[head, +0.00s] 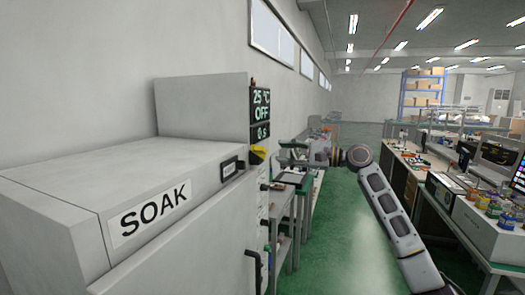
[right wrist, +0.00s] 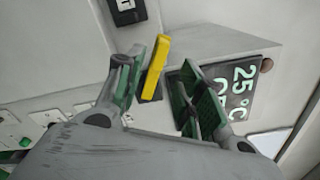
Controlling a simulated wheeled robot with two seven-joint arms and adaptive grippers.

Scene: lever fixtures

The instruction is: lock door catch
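A yellow lever (head: 257,155), which looks like the door catch, sits on the front of the grey SOAK cabinet (head: 65,185), just below the display panel. In the right wrist view the yellow lever (right wrist: 157,62) shows tilted on a dark base, between my right fingers and closer to the left one. My right gripper (head: 284,153) is just right of the lever in the head view. Its fingers (right wrist: 165,88) are apart in the right wrist view. I cannot tell whether a finger touches the lever. My left gripper is out of view.
A black-framed plate (head: 229,168) is on the cabinet front, left of the lever. Benches with equipment (head: 440,190) stand at the right. Green floor (head: 345,245) lies clear between.

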